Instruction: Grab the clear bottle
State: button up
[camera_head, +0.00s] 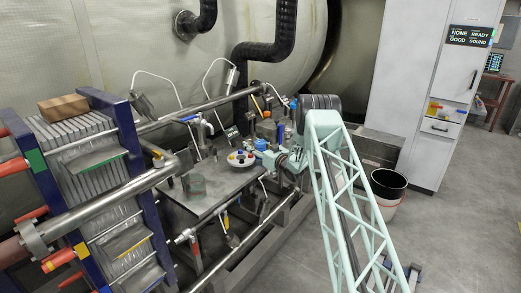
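A small see-through, greenish container (194,184) stands on the left part of the metal bench; I cannot tell whether it is the clear bottle. No other clear bottle can be made out at this size. My pale green truss arm reaches in from the lower right, and my gripper (283,161) seems to be at its far end, over the right side of the bench. It is well to the right of the see-through container and apart from it. Its fingers are too small to read as open or shut.
The metal bench (212,196) carries a round white dish (241,159) with several coloured pieces, close to my gripper. Steel pipes and a blue-framed plate stack (85,150) border it on the left. A black-lined bin (388,187) stands right of my arm.

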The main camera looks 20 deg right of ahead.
aim_at(261, 145)
jog(key=shift+c, duration=0.2)
jog(key=c, duration=1)
jog(key=shift+o, duration=0.2)
jog(key=shift+r, duration=0.15)
jog(key=shift+r+p, duration=0.55)
jog(key=shift+r, duration=0.95)
jog(key=shift+c, duration=0.3)
jog(key=shift+s+r, duration=0.15)
jog(key=s+p, duration=0.1)
jog(key=s, duration=0.4)
jog(key=s+a+r, duration=0.1)
jog(key=s, duration=0.4)
jog(key=s+a+p, duration=0.1)
jog(key=s, duration=0.4)
jog(key=shift+s+r+p, duration=0.2)
jog(key=shift+s+p, duration=0.05)
jog(key=shift+p, duration=0.1)
jog(key=shift+c, duration=0.4)
